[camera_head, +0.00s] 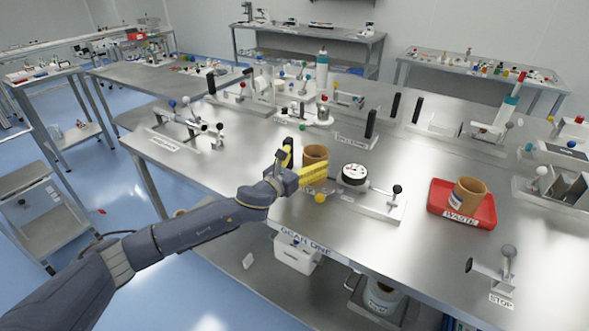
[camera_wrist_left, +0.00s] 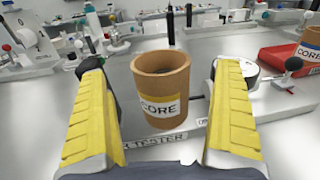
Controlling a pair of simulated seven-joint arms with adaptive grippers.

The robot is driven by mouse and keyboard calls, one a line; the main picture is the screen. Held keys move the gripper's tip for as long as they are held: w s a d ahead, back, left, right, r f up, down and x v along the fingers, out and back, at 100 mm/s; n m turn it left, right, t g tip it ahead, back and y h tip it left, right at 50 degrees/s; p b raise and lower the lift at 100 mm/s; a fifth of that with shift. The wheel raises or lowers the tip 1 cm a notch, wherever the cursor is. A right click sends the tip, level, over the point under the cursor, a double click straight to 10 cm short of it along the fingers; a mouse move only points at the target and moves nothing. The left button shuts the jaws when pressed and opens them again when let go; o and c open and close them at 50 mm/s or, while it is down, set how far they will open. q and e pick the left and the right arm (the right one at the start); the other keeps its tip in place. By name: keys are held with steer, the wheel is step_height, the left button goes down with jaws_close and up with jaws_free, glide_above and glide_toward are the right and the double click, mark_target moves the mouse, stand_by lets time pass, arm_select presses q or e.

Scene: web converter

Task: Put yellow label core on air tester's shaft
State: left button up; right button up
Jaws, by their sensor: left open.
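The yellow label core (camera_head: 315,152) is a brown, hollow, upright cylinder. In the left wrist view the core (camera_wrist_left: 160,83) shows a white and yellow label reading CORE. My left gripper (camera_head: 303,168) is open, its yellow fingers spread on either side of the core with gaps showing. The air tester (camera_head: 378,204) lies just right of the gripper, with a black-and-white disc and a black-knobbed lever. Its TESTER plate (camera_wrist_left: 160,141) shows below the core in the wrist view. The shaft is not visible, and I cannot tell whether the core is around it. My right gripper is not in view.
A red WASTE tray (camera_head: 443,210) holds another brown core (camera_head: 468,191) with a blue label. A STOP lever (camera_head: 505,267) stands at the front right. Tall black handles and several fixtures stand behind the core. The bench between tester and tray is clear.

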arm_select(q)
steer(key=v, duration=0.6)
